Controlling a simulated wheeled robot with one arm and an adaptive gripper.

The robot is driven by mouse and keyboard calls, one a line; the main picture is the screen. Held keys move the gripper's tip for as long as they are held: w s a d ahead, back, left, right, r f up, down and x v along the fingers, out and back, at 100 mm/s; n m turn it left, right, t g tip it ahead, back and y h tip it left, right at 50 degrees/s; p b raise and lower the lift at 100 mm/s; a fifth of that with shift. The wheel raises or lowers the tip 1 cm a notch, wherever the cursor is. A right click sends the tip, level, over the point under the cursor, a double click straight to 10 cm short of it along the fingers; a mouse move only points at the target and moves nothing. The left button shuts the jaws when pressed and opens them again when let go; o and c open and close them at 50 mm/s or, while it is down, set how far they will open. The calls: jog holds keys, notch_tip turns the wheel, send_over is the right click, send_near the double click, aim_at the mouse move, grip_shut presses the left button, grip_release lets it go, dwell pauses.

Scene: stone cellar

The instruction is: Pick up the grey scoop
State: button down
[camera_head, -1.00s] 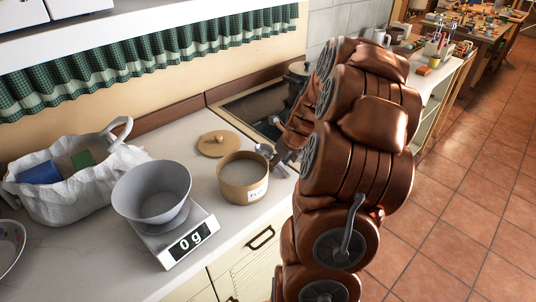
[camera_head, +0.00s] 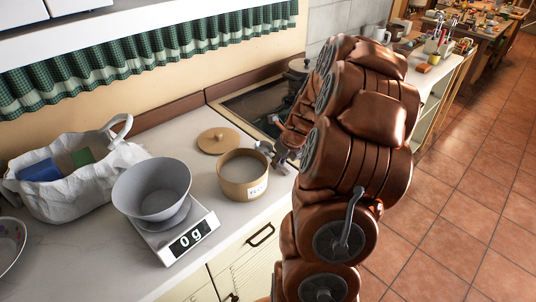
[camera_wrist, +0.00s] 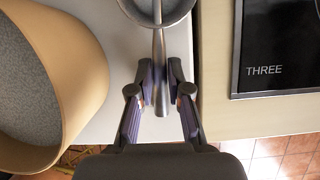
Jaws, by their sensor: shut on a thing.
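The grey scoop shows in the wrist view with its round bowl (camera_wrist: 157,14) at the top edge and its straight handle (camera_wrist: 160,48) pointing down. My gripper (camera_wrist: 160,76) is shut on the handle, with one finger on each side of it. In the head view my gripper (camera_head: 281,156) is just right of the tan round tub, and the scoop (camera_head: 264,147) shows as a small grey shape by the tub's rim. My arm hides part of that area. I cannot tell whether the scoop touches the counter.
The tan tub (camera_head: 243,190) holds grey powder and stands close to my gripper. Its lid (camera_head: 217,140) lies behind it. A scale (camera_head: 193,238) reading 0 g bears a grey bowl (camera_head: 150,205). A white bag (camera_head: 75,200) is left, and a dark hob (camera_head: 255,105) is behind.

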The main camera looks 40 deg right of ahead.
notch_tip(320, 180, up, 10)
jog(key=b, duration=0.2)
jog(key=shift+b, duration=0.35)
dwell(0.6)
